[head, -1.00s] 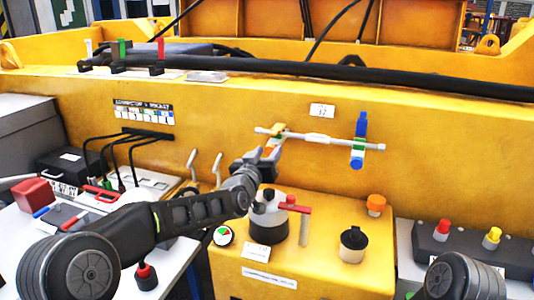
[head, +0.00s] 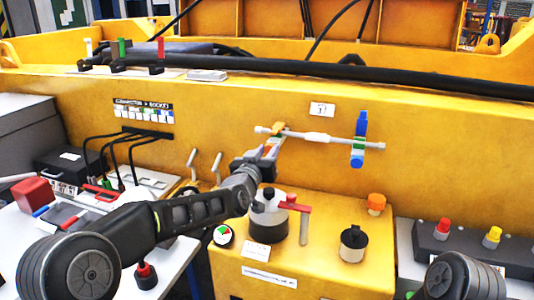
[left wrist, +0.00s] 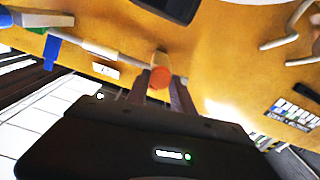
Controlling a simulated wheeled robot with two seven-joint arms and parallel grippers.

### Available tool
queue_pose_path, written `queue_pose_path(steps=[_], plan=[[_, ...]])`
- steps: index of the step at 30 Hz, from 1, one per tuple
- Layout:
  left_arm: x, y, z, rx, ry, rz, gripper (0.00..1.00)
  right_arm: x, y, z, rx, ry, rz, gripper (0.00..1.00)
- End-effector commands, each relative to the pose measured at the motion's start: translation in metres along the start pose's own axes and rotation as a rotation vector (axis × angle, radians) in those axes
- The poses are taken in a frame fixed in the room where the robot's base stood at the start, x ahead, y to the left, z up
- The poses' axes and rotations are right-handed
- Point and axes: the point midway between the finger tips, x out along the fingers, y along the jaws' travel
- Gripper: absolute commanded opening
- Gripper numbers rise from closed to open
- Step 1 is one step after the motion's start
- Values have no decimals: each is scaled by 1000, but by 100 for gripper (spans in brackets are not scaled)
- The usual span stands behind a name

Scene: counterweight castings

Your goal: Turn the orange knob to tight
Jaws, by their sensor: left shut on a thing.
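The orange knob (left wrist: 160,77) shows its round end between the two fingers of my left gripper (left wrist: 160,92) in the left wrist view. It sits at one end of a pale rod along the yellow wall. In the head view my left gripper (head: 270,149) reaches the left end of this rod (head: 315,137) and is shut on the knob, whose sides are partly hidden by the fingers. A blue handle (head: 360,138) with a green band stands at the rod's right end. My right gripper is outside the picture. I cannot read any tight mark.
Below stands a yellow box (head: 325,250) with a grey cylinder with a red lever (head: 290,204), a black knob (head: 353,243) and another orange knob (head: 376,203). Cables and a black case (head: 72,165) lie left. A thick black hose (head: 400,76) runs above the rod.

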Motion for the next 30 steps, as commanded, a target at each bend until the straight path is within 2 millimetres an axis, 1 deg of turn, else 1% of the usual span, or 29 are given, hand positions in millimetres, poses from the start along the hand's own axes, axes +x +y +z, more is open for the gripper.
queue_pose_path(steps=[5,11,30], plan=[[0,1,1,74,1,1,0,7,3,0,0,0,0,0],[0,1,3,210,1,1,0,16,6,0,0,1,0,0],[0,3,4,808,2,1,0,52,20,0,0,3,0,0]])
